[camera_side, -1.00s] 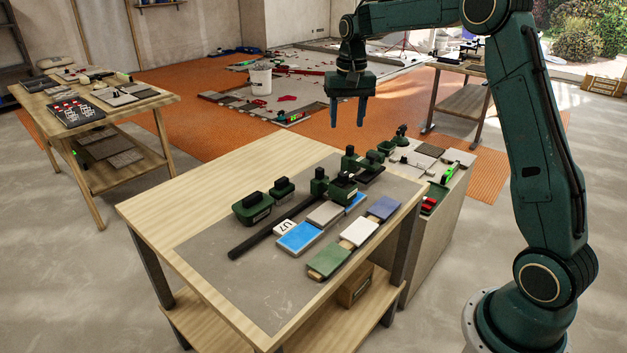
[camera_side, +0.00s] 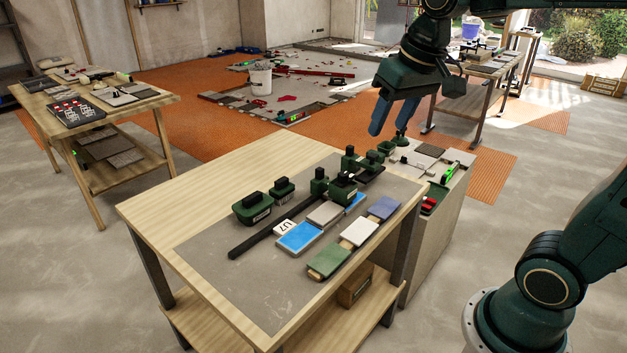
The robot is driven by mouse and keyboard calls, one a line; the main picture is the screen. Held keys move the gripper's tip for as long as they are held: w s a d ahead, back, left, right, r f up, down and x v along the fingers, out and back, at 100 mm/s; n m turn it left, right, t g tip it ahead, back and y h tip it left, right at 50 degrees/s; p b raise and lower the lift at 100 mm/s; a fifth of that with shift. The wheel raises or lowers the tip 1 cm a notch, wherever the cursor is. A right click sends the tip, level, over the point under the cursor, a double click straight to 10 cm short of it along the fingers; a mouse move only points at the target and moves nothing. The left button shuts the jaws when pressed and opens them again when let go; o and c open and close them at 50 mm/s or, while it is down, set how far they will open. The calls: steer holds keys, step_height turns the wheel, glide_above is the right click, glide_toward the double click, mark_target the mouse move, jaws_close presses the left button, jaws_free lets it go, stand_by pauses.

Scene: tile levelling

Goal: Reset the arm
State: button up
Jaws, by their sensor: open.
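My gripper (camera_side: 391,120) is open and empty, with blue fingers pointing down and tilted. It hangs in the air at the upper right, above the far right end of the wooden workbench (camera_side: 212,170). It is apart from the things on the bench. My arm reaches in from the right edge, and part of it is out of the picture.
On the bench's grey mat (camera_side: 240,287) lie a blue tile (camera_side: 299,237), a green tile (camera_side: 328,261), a white tile (camera_side: 359,233), a black bar (camera_side: 262,240) and several green tools. A side cabinet (camera_side: 435,230) adjoins the bench at right. The bench's left part is clear.

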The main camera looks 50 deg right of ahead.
steer(key=s+a+f+n+t, duration=0.1)
steer(key=s+a+f, duration=0.1)
steer(key=s, duration=0.4)
steer(key=s+a+f+n+t, duration=0.1)
steer(key=s+a+f+n, duration=0.1)
steer(key=s, duration=0.4)
steer(key=shift+s+f+y, duration=0.2)
steer(key=shift+f+y, duration=0.05)
steer(key=shift+y, duration=0.05)
